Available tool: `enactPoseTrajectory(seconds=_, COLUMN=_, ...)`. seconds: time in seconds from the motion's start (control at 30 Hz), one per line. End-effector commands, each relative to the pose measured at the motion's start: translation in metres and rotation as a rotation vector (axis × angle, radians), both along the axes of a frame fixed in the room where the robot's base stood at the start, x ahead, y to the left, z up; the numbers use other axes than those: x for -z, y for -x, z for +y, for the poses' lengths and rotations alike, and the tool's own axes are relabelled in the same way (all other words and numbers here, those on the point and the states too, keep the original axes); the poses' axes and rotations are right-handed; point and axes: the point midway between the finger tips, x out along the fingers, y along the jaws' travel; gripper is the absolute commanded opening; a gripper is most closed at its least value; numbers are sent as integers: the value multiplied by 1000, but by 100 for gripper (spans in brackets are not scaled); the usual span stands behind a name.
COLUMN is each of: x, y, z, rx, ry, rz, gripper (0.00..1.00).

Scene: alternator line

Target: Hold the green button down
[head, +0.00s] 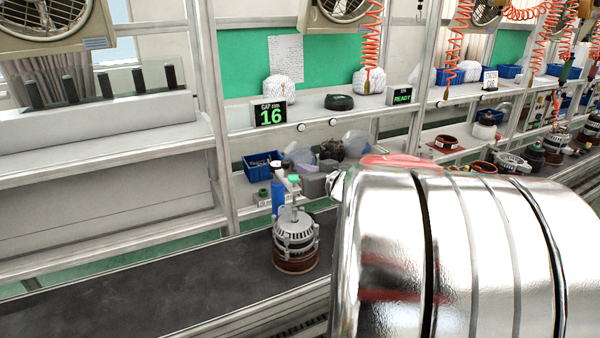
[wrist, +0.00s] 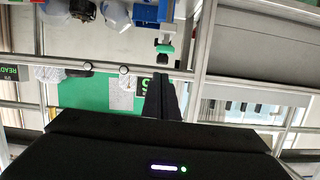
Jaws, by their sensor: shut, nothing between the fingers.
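The green button (head: 294,178) is a small green cap on the press fixture beside a blue cylinder (head: 278,196), above the alternator (head: 295,240) on the dark belt. In the wrist view, which looks upside down, the green button (wrist: 165,48) shows just beyond my fingertips. My gripper (wrist: 160,82) is shut and empty, its dark fingers together. A gap shows between fingertips and button in that picture; the true distance is hard to tell. In the head view a big shiny cylinder, part of my arm, fills the right, and my fingers are not visible.
A display (head: 270,114) reads "GAP mm 16" and another (head: 399,95) reads "READY". A blue bin (head: 262,165) and bagged items stand on the lower shelf behind. The belt (head: 150,285) is bare on the left. Orange coiled hoses (head: 372,40) hang above.

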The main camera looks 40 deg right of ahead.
Motion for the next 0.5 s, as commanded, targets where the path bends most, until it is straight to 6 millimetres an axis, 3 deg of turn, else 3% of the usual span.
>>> enactPoseTrajectory(seconds=0.5, x=-17, y=56, z=16, rx=-1, ry=0, rz=-2, gripper=0)
